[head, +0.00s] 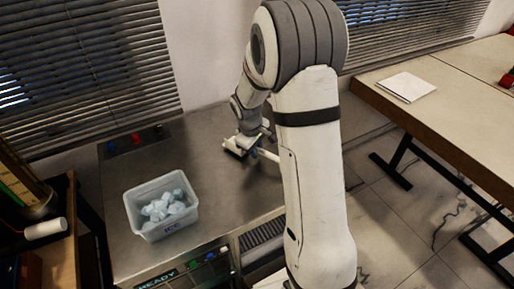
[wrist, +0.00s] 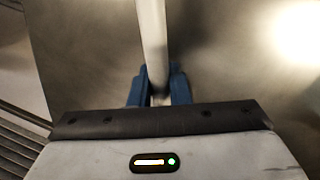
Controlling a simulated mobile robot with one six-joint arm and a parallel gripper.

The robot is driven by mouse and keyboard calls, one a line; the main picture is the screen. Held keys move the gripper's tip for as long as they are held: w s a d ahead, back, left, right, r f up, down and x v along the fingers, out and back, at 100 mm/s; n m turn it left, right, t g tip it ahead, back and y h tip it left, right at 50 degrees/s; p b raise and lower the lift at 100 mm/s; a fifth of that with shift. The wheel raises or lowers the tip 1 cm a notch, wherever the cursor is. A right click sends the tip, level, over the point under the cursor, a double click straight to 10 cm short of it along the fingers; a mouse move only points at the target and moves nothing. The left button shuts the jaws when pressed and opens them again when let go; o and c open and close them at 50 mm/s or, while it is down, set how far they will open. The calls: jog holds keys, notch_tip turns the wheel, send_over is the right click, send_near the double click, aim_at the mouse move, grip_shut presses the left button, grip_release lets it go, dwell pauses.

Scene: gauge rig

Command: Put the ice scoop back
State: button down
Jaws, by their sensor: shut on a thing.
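My gripper (wrist: 158,88) has its blue fingers closed on a pale, bar-like handle (wrist: 152,35), which runs out of the top of the wrist view. I take this to be the ice scoop's handle, though the scoop's bowl is not visible. In the head view my gripper (head: 256,152) is above the right part of the metal counter, and a short pale piece of the held thing (head: 269,156) shows beside it. A clear bin (head: 171,226) marked ICE, with several ice lumps in it, stands on the counter to the left of my gripper.
The metal counter (head: 215,180) is bare between the bin and my gripper. Small red and blue parts sit at its back left edge. A panel reading READY (head: 158,281) and a grille (head: 262,232) are at its front. A table (head: 450,95) stands to the right.

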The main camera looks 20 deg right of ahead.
jog(key=shift+f+b, duration=0.55)
jog(key=shift+f, duration=0.15)
jog(key=c, duration=1.3)
grip_release()
jog(key=shift+r, duration=0.1)
jog(key=s+a+r+m, duration=0.2)
jog(key=s+r+m, duration=0.1)
jog(key=s+r, duration=1.05)
jog(key=s+r+m, duration=0.1)
jog(key=s, duration=0.3)
jog(key=s+a+m+t+y, duration=0.1)
jog(key=s, duration=0.2)
jog(key=s+a+r+m, duration=0.1)
jog(key=s+m, duration=0.1)
jog(key=s, duration=0.2)
jog(key=shift+s+r+y, duration=0.3)
jog(key=shift+r+y, duration=0.05)
jog(key=shift+y, duration=0.05)
jog(key=shift+c, duration=0.5)
